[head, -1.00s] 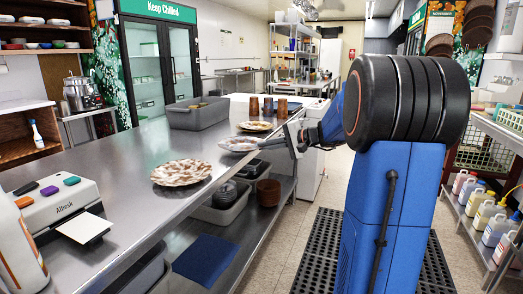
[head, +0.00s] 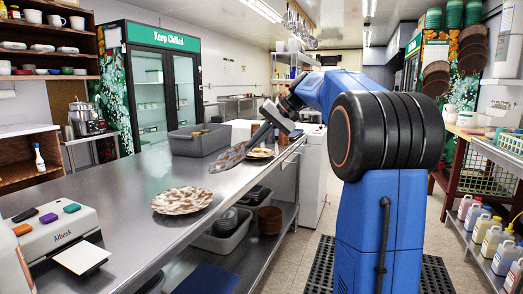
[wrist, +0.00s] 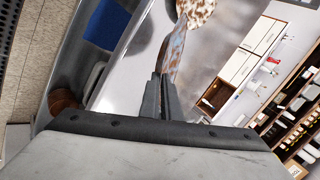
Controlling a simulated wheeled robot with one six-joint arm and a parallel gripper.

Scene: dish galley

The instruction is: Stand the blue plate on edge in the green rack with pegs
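My gripper (head: 262,133) is shut on the rim of a blue-grey plate with brown mottling (head: 229,157) and holds it steeply tilted above the steel counter. In the wrist view the fingers (wrist: 161,82) pinch the plate's near edge, and the plate (wrist: 177,50) shows almost edge-on. A brown-and-white mottled plate (head: 182,200) lies flat on the counter nearer the front. Another plate (head: 260,153) lies on the counter just behind the held one, partly hidden.
A grey bin (head: 199,140) stands at the counter's back. A white labelled device (head: 55,234) sits at the front left. Bins and a brown pot (head: 270,219) are on the shelf below. Bare counter (head: 140,178) lies left of the plates.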

